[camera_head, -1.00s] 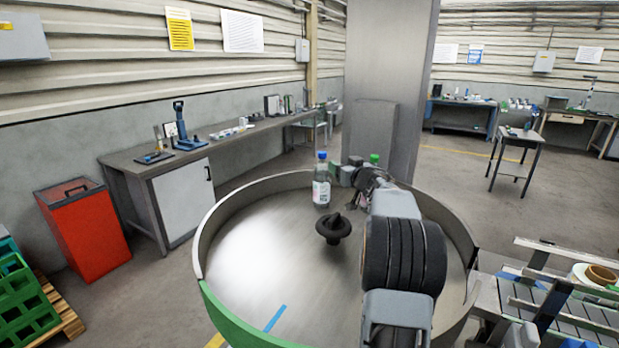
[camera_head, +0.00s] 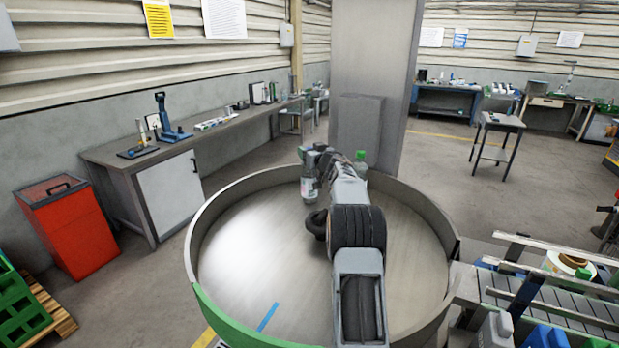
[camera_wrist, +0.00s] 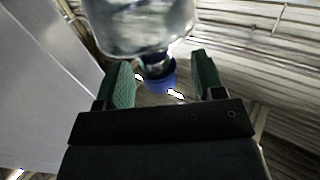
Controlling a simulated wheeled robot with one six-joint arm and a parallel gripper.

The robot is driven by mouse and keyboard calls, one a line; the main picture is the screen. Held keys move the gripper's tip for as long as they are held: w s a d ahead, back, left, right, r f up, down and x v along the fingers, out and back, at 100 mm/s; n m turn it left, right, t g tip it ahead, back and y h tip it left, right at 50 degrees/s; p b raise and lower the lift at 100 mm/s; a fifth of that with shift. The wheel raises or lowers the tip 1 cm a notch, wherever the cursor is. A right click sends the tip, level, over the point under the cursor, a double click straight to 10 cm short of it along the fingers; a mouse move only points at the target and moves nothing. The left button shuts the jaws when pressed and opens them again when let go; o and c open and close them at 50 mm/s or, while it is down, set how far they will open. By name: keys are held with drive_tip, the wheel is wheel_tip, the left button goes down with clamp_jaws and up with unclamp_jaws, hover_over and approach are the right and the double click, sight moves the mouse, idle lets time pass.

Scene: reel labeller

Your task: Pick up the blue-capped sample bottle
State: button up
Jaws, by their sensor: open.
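The blue-capped sample bottle (camera_head: 309,190) stands in the round metal bowl (camera_head: 215,245), near its back. In the head view my arm's end hides its cap. In the wrist view the clear bottle body (camera_wrist: 140,25) is at the top and its blue cap (camera_wrist: 160,79) points down. My gripper (camera_wrist: 164,80) is open, with one green-padded finger on each side of the cap and neck. Gaps show between the fingers and the cap. The gripper (camera_head: 308,160) is at the bottle's top in the head view.
A green-capped bottle (camera_head: 360,162) is near the bowl's back, right of my wrist. A black knob (camera_head: 316,222) rises from the bowl's middle, partly behind my arm. The bowl's raised rim surrounds all this. A roller conveyor (camera_head: 540,290) stands at right. The bowl's front left floor is clear.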

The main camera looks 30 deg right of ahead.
drive_tip(key=shift+w+d+p, duration=0.1)
drive_tip(key=shift+w+p, duration=0.35)
drive_tip(key=shift+w, duration=0.75)
clamp_jaws()
drive_tip(key=shift+r, duration=0.15)
